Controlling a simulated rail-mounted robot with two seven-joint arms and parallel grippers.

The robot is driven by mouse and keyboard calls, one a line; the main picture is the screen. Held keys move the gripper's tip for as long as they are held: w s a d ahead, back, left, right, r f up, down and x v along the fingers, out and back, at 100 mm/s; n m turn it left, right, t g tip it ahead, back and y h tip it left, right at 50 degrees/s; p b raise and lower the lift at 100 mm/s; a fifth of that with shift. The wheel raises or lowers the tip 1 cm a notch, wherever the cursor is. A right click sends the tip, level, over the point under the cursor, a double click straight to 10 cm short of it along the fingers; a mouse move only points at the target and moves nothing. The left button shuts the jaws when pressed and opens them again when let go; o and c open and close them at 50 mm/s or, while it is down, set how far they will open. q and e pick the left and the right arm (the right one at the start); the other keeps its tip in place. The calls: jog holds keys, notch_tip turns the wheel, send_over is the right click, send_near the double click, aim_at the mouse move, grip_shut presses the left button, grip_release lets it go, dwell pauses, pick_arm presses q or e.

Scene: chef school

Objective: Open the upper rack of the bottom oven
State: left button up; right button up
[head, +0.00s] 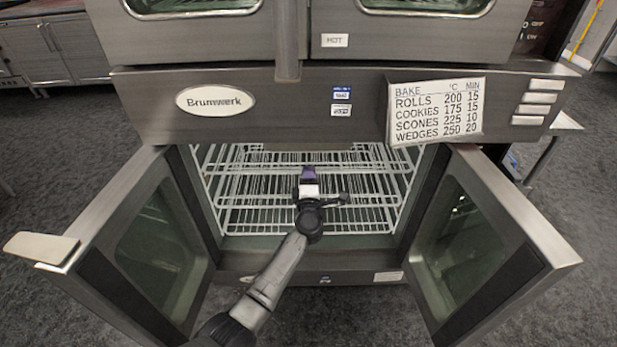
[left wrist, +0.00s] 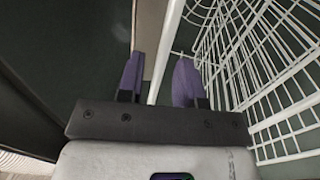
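The bottom oven (head: 245,285) stands with both doors swung open, the left door (head: 150,255) and the right door (head: 485,235). White wire racks sit inside it at different heights; the upper rack (head: 245,168) appears pushed in. My left gripper (head: 308,172) reaches into the oven opening at the front of the racks, near the middle. In the left wrist view its two purple fingers (left wrist: 158,75) are apart, with a white rack bar (left wrist: 165,55) running between them. A gap shows beside the bar. Finger contact with it cannot be told. My right gripper is not in view.
The open doors flank the opening on both sides, leaving room between them. A control panel with a Brumwerk badge (head: 215,100) and a baking chart (head: 436,108) overhangs the opening. Grey floor (head: 55,190) lies clear at the left.

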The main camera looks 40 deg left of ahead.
pick_arm(q)
jog(key=shift+x, duration=0.75)
jog(key=shift+c, duration=0.3)
grip_shut()
